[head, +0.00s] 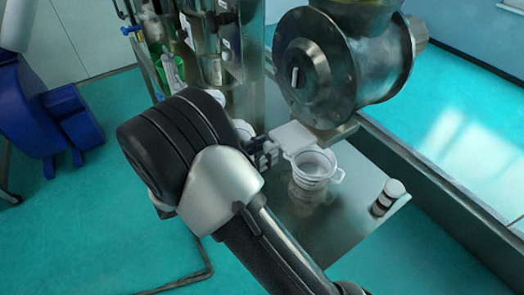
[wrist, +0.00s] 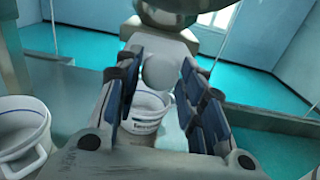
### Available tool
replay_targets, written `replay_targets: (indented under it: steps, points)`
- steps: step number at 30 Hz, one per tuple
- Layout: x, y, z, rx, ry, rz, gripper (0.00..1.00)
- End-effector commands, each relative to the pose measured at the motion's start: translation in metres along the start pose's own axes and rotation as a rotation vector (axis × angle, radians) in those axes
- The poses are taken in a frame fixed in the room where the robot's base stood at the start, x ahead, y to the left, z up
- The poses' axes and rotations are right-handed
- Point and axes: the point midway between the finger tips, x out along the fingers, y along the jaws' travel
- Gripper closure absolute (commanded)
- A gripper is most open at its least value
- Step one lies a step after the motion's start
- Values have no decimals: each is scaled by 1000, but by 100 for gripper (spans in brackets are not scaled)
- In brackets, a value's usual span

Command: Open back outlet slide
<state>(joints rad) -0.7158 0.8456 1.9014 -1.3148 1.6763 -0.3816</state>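The sieve's metal outlet housing (head: 345,60) is in the upper middle of the head view. A pale flat plate (head: 293,137), which looks like the outlet slide, sticks out below it toward my gripper (head: 266,152). In the wrist view my gripper (wrist: 160,105) is open, its blue-padded fingers wide apart. The plate's rounded grey end (wrist: 160,72) shows between and beyond the fingers, with gaps on both sides and no visible contact.
A second white bucket (wrist: 22,135) is at the left of the wrist view. A small white-capped container (head: 388,196) stands on the metal platform (head: 345,215) at the right. A raised metal edge (head: 430,185) runs behind it. Blue containers (head: 40,115) stand far left.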

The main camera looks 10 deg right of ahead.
Motion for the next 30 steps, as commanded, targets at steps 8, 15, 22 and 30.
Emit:
replay_targets:
  steps: [8,15,22,30]
  points:
    - [0,0,0,0,0,0,45]
    - [0,0,0,0,0,0,45]
    - [-22,1,0,1,1,5,45]
    - [-80,1,0,2,1,5,45]
